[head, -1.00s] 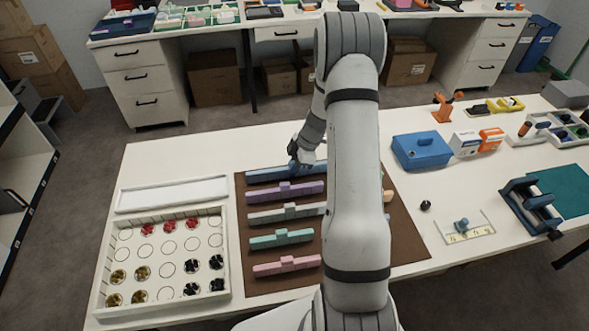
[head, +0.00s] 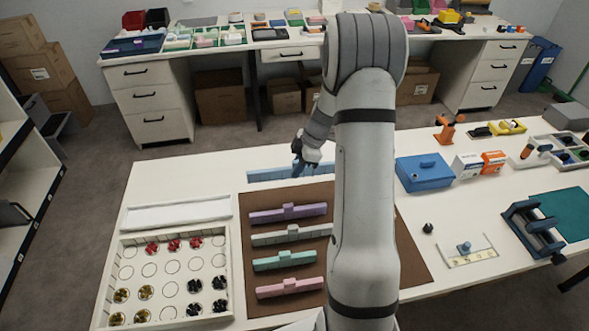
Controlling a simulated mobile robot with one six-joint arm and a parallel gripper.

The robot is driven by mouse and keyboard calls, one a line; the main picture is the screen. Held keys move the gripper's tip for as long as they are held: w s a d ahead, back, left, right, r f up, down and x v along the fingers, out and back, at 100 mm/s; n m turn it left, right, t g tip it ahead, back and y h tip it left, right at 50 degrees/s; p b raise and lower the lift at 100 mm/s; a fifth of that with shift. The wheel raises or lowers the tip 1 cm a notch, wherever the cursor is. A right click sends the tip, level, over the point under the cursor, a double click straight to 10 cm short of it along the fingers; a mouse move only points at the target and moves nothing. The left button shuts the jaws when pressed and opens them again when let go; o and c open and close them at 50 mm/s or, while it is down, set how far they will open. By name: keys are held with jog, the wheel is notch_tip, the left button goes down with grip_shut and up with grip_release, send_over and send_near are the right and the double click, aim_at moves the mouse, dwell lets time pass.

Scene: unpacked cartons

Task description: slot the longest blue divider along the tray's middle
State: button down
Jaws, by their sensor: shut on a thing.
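A long blue divider (head: 265,175) is at the top edge of the brown mat, and my gripper (head: 299,168) is shut on it near its middle. It looks lifted off the mat, with its right end hidden behind my arm. The white tray (head: 234,262) stands at the left front, with printed circles on its floor. Red pieces (head: 173,245) lie along its back, gold ones (head: 145,292) at the left front and black ones (head: 194,286) at the right front.
Purple (head: 287,213), grey (head: 290,236), green (head: 284,260) and pink (head: 289,287) dividers lie on the brown mat (head: 245,225). A white strip-shaped holder (head: 178,214) lies behind the tray. A blue box (head: 423,171) stands right of my arm.

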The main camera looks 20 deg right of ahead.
aim_at(284, 169)
jog(key=m, duration=0.1)
jog(key=m+t, duration=0.1)
jog(key=shift+a+f+m, duration=0.25)
jog(key=shift+a+m, duration=0.15)
jog(key=m+t, duration=0.1)
jog(key=m, duration=0.1)
jog(key=a+m+h, duration=0.1)
jog(key=m, duration=0.2)
jog(key=shift+w+a+f+t+h, duration=0.1)
jog(key=shift+a+f+t+h, duration=0.1)
jog(key=shift+t+h, duration=0.15)
jog(key=m+h, duration=0.1)
jog(key=m, duration=0.1)
jog(key=a+m+t+h, duration=0.1)
jog(key=m, duration=0.2)
jog(key=shift+w+a+r+m, duration=0.1)
jog(key=shift+w+a+m, duration=0.1)
jog(key=shift+m, duration=0.1)
jog(key=shift+a+r+m, duration=0.1)
jog(key=shift+r+m, duration=0.05)
jog(key=shift+m, duration=0.55)
jog(key=shift+m+h, duration=0.3)
jog(key=shift+h, duration=0.05)
